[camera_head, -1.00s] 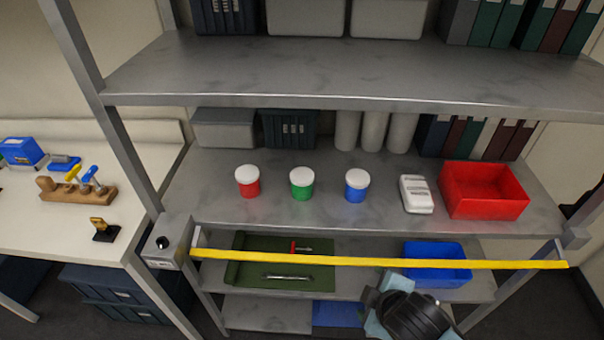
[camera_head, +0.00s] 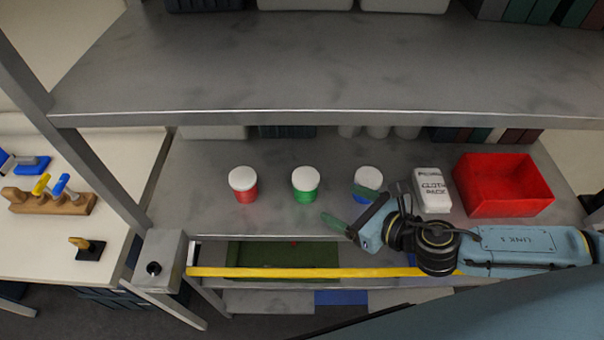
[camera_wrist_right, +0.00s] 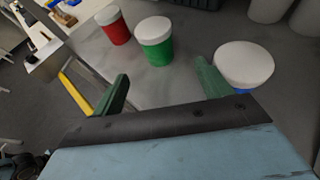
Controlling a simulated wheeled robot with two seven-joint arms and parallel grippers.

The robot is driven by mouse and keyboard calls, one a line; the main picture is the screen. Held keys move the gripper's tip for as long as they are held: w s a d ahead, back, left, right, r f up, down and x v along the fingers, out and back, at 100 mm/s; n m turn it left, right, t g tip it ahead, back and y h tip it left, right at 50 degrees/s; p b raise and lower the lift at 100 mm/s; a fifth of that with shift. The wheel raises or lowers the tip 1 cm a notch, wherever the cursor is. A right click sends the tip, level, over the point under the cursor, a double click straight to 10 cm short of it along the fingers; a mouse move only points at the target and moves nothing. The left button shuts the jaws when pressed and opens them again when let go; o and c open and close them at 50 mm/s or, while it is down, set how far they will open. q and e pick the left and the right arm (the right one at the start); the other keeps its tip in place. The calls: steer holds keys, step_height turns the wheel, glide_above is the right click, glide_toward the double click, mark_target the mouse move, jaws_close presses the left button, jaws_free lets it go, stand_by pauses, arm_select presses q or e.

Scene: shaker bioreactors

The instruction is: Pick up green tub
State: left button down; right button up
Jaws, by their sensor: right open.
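The green tub (camera_head: 305,190) has a white lid and stands upright on the middle shelf, between the red tub (camera_head: 244,190) and the blue tub (camera_head: 366,183). My right gripper (camera_head: 350,206) is open and empty, in front of the shelf and to the right of the green tub, partly covering the blue tub. In the right wrist view, the green tub (camera_wrist_right: 157,50) stands beyond the open fingers (camera_wrist_right: 160,84), apart from them. The blue tub (camera_wrist_right: 243,68) is close beside the right finger there. My left gripper is not in view.
A yellow bar (camera_head: 300,272) runs along the shelf front below the tubs. The upper shelf (camera_head: 330,75) overhangs the area. The shelf left of the red tub is clear.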

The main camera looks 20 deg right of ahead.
mark_target(315, 191)
steer(key=x, duration=0.6)
steer(key=shift+a, duration=0.2)
steer(key=shift+w+a+f, duration=0.1)
steer(key=shift+w+a, duration=0.05)
steer(key=shift+w, duration=0.1)
steer(key=shift+w+a+f+p, duration=0.15)
steer(key=shift+w+a+p, duration=0.15)
steer(key=shift+w, duration=0.1)
steer(key=x, duration=0.4)
steer(key=shift+w+a, duration=0.15)
steer(key=shift+w, duration=0.1)
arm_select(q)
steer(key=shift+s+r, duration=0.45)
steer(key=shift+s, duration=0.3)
arm_select(e)
steer(key=c, duration=1.1)
